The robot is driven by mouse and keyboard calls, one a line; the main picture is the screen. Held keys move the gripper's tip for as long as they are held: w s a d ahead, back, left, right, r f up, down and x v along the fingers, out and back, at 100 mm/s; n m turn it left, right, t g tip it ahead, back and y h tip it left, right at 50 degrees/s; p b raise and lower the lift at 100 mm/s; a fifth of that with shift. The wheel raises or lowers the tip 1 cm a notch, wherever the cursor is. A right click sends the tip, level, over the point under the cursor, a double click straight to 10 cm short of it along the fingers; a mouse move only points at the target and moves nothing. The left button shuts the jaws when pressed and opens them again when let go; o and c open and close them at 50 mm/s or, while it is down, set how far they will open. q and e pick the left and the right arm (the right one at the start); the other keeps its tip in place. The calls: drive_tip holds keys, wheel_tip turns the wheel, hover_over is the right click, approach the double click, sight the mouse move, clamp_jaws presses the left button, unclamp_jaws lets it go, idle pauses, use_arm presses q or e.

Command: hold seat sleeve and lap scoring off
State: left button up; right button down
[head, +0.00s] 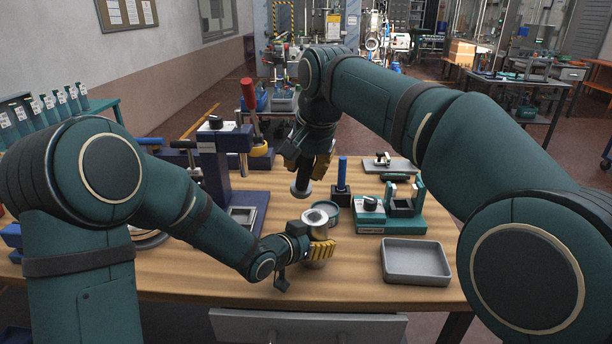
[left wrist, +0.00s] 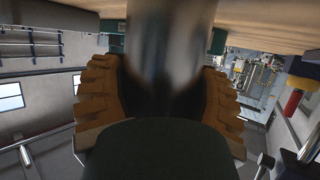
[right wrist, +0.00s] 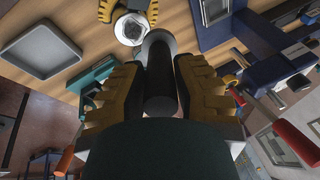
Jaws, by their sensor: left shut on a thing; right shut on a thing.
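The metal seat sleeve (head: 315,220) stands upright near the table's middle, its open top facing up. My left gripper (head: 320,250) is shut around its lower part. In the left wrist view the sleeve (left wrist: 170,45) is a blurred grey cylinder between the yellow fingers. My right gripper (head: 312,165) is shut on a dark cylindrical lap (right wrist: 160,80) with a grey lower end (head: 301,188). The lap hangs above and behind the sleeve, apart from it. The right wrist view shows the sleeve's open mouth (right wrist: 132,29) just beyond the lap; its inner surface is too small to judge.
A grey tray (head: 415,280) sits front right on the wooden table. A teal fixture (head: 405,222), a blue-handled tool (head: 342,170) and a round teal tin (head: 331,208) stand close to the sleeve. A dark blue press (head: 213,165) stands left. The front centre table is clear.

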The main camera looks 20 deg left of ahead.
drive_tip(key=shift+r, duration=0.3)
drive_tip(key=shift+r, duration=1.5)
drive_tip(key=shift+f, duration=1.15)
